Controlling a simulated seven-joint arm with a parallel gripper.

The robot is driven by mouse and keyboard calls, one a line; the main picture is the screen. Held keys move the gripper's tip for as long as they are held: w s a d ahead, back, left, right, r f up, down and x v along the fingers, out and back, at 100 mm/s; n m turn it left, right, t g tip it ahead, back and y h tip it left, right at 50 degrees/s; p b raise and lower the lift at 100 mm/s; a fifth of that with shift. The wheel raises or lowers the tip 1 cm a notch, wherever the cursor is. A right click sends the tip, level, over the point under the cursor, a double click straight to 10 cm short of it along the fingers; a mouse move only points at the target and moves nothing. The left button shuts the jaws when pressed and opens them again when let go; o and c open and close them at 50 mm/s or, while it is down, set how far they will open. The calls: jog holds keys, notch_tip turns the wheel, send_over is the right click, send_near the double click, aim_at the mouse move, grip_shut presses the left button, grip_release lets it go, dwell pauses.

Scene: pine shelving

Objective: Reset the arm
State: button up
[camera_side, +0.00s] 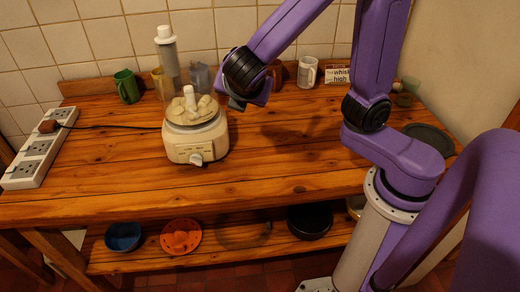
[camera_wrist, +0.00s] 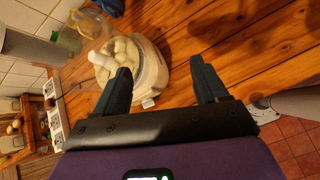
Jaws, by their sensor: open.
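My gripper (camera_wrist: 163,88) is open and empty in the wrist view, with its two dark fingers spread apart. The food processor holds pale chunks around a white centre post. It also shows in the wrist view (camera_wrist: 150,75), partly hidden behind the left finger.
A power strip (camera_side: 38,150) lies at the left edge with a cable to the food processor. A green mug (camera_side: 126,87), a tall grey-white cylinder (camera_side: 167,52) and a white mug (camera_side: 307,72) stand along the back. A dark plate (camera_side: 430,138) lies at right. The table's front middle is clear.

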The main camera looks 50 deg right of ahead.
jog(key=s+d+f+m+g+y, duration=0.2)
jog(key=s+f+m+g+y, duration=0.1)
jog(key=s, duration=0.6)
jog(key=s+d+f+m+g+y, duration=0.2)
jog(key=s+m, duration=0.4)
jog(key=s, duration=0.4)
jog(key=f+g+y, duration=0.1)
jog(key=y, duration=0.1)
jog(key=shift+d+m+y, duration=0.3)
jog(key=shift+d, duration=0.05)
dwell(1.3)
